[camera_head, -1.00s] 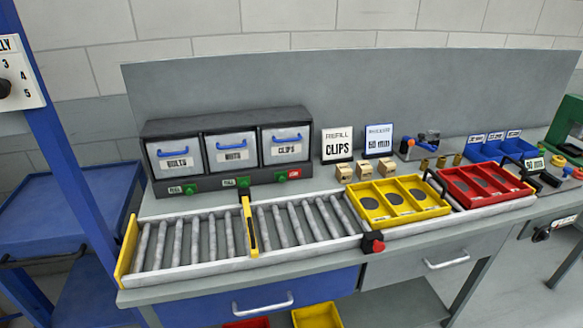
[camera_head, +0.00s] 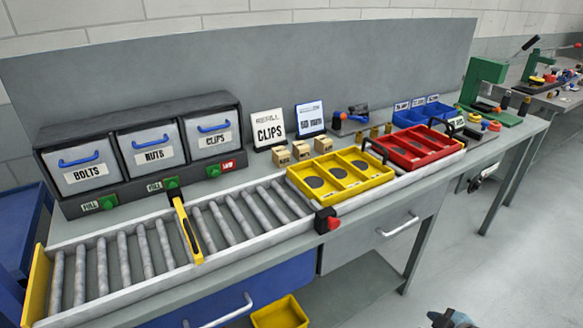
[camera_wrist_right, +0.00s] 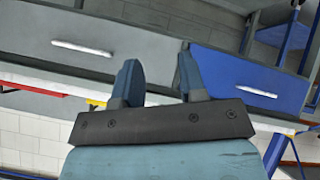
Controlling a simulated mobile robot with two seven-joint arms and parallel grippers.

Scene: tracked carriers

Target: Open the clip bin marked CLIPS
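The clip bin marked CLIPS (camera_head: 209,139) is the rightmost of three grey-fronted bins in a black rack at the back left of the bench. Its front is shut, with a blue handle (camera_head: 214,127) across the top. My right gripper (camera_wrist_right: 158,65) is open and empty in the right wrist view, facing the bench's drawer fronts. A small part of my right gripper (camera_head: 452,319) shows at the bottom edge of the head view, well away from the bin. My left gripper is not in view.
BOLTS (camera_head: 86,174) and NUTS (camera_head: 154,156) bins stand beside it. A roller track (camera_head: 100,308) with a yellow gate (camera_head: 188,232) runs in front. Yellow (camera_head: 338,197) and red (camera_head: 428,160) trays sit on the track. A CLIPS sign (camera_head: 268,130) stands right of the rack.

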